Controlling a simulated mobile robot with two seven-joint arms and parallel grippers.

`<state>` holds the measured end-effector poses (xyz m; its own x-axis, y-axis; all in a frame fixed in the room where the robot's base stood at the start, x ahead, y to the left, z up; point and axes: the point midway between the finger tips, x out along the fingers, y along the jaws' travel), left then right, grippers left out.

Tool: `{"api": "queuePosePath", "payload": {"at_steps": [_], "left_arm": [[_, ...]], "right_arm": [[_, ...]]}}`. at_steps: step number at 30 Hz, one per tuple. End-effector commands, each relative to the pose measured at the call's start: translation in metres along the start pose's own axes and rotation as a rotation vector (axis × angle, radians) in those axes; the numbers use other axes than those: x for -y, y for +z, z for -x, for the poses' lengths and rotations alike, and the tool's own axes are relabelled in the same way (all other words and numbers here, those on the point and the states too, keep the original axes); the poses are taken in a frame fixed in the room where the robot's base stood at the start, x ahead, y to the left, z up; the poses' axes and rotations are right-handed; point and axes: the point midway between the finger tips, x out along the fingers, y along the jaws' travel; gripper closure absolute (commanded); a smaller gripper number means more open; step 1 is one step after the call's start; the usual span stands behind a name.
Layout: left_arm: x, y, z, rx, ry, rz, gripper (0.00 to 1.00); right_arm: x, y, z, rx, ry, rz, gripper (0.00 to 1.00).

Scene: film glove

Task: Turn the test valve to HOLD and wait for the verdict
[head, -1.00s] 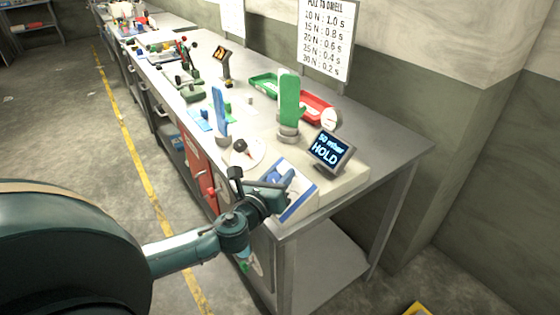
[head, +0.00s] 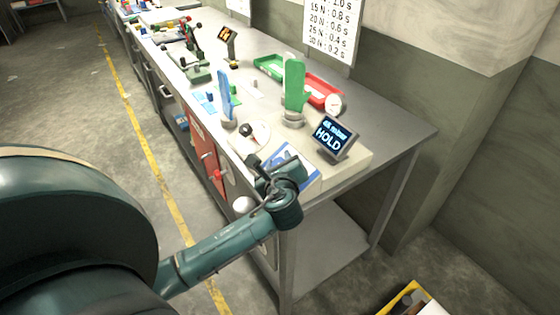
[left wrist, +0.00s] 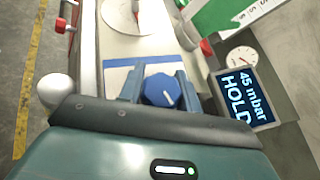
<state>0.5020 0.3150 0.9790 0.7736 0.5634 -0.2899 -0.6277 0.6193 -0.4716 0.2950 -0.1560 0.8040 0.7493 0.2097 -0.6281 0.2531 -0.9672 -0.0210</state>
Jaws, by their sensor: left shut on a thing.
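The test valve (left wrist: 161,91) is a round blue knob with a white pointer line, seen between my left gripper's fingers (left wrist: 158,84) in the left wrist view. My left gripper (head: 268,172) is shut on it at the bench's front right corner. In the head view the gripper and arm mostly hide the knob. The small tilted display (head: 332,137) reads HOLD with a smaller pressure line; in the left wrist view the display (left wrist: 243,97) reads 45 mbar, HOLD. A green glove (head: 294,85) stands upright on a grey ring mount behind the valve. My right gripper is out of view.
A blue upright form (head: 226,98) stands left of the green glove. A red tray (head: 322,93), a green tray (head: 268,66) and a round gauge (head: 334,104) lie behind. A yellow-edged box (head: 405,298) is on the floor at the lower right.

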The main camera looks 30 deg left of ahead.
Motion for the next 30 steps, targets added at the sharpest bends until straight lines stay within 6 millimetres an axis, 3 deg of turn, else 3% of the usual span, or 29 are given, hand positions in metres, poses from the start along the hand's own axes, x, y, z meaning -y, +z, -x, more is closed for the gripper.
{"api": "queuePosePath", "payload": {"at_steps": [14,15,23,30], "left_arm": [[-0.0005,0.0003,-0.0003,0.002,0.014,0.007,0.89],[-0.0005,0.0003,-0.0004,0.002,0.014,0.007,0.65],[-0.0004,0.0003,-0.0003,0.001,0.013,0.007,0.45],[-0.0003,0.0001,0.0008,0.001,0.012,0.007,0.45]], "right_arm": [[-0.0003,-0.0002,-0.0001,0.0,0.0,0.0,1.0],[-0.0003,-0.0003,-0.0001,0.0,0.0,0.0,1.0],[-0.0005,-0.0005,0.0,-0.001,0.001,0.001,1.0],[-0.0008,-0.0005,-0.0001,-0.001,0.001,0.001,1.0]]}}
